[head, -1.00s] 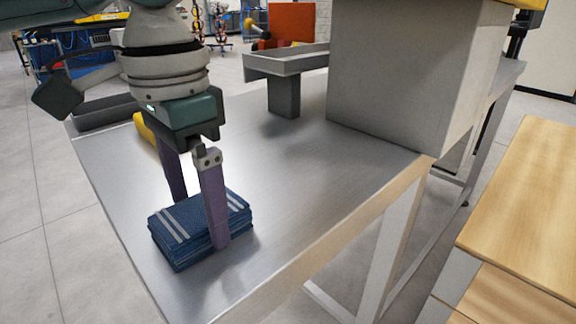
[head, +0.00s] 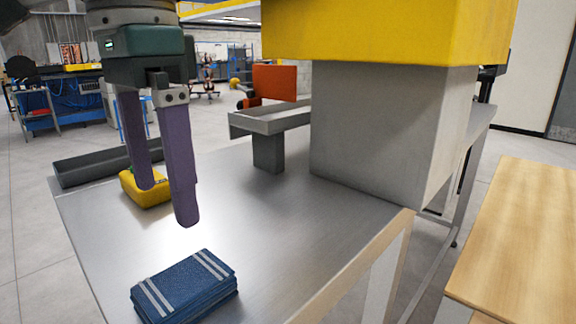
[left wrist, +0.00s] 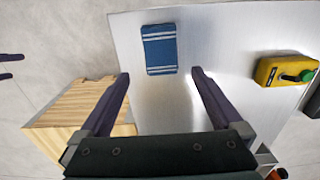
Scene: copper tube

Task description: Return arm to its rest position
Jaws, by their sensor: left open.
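My left gripper (head: 168,205) hangs open and empty above the metal table (head: 262,225), its two purple fingers pointing down. A folded blue cloth stack (head: 186,288) with pale stripes lies on the table near its front edge, below and apart from the fingers. In the left wrist view the cloth (left wrist: 159,49) lies beyond the open fingertips (left wrist: 160,72), with bare table between.
A yellow box (head: 147,190) with a green button in the wrist view (left wrist: 308,75) sits behind the gripper. A dark tray (head: 105,166), a grey raised trough (head: 268,120) and a large grey and yellow block (head: 385,130) stand farther back. A wooden surface (head: 520,240) is at right.

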